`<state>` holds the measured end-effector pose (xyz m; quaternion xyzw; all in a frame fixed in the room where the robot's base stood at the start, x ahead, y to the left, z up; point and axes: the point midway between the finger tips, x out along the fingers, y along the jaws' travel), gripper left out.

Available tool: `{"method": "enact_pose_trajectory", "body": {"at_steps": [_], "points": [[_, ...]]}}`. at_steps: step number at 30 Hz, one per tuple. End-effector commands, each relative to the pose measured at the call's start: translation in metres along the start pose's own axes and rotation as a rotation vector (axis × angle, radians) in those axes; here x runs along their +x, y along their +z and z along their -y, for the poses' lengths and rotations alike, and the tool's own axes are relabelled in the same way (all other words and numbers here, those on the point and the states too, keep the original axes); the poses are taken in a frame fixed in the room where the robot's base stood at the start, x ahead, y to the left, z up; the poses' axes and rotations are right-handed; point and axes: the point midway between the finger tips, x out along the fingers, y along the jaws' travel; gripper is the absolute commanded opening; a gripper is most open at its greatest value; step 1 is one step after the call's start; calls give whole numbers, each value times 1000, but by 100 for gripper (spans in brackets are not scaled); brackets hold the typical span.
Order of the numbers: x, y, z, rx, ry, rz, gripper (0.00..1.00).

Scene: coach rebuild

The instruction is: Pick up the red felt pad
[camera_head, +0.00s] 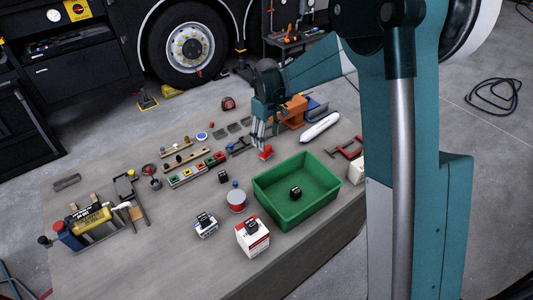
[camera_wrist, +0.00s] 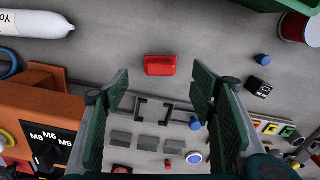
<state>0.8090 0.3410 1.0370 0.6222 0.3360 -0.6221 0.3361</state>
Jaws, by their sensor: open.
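A small red piece, which looks like the red felt pad (camera_wrist: 160,65), lies alone on the grey bench top in the wrist view, a little beyond the fingertips. It also shows in the head view (camera_head: 266,153), just below my gripper (camera_head: 262,135). In the wrist view my gripper (camera_wrist: 160,88) is open, with one finger on each side and nothing between them. The pad lies roughly centred between the two fingers and apart from both.
A green bin (camera_head: 270,205) holding a black cube stands close on the right. An orange block (camera_wrist: 40,105) sits left of the fingers in the wrist view. A white cylinder (camera_head: 320,127), a dark bracket (camera_wrist: 153,107) and a tray of coloured blocks (camera_head: 197,170) lie nearby.

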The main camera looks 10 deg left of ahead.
Motion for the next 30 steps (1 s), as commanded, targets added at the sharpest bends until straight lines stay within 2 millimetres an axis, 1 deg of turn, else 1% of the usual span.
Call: {"method": "enact_pose_trajectory", "body": {"at_steps": [10,21,30], "points": [[1,0,0,0,0,0,56],[25,0,0,0,0,0,56],[26,0,0,0,0,0,56]]}}
